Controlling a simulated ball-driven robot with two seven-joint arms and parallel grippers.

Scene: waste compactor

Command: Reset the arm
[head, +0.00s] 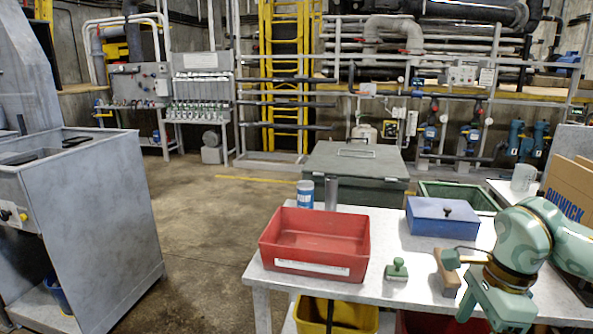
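My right arm (540,235), mint green with dark and bronze bands, comes in from the right edge above the white table. Its gripper (495,303) points down near the table's front right. The fingertips are partly out of sight, and I cannot make out whether they are apart or together. No held object can be seen. My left arm and gripper are not in view.
The white table (400,255) carries a red tray (315,243), blue can (305,193), blue lidded box (441,217), green stamp-like piece (397,269) and brown wooden piece (447,272) close beside the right gripper. A grey machine (95,215) stands left; floor between is clear.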

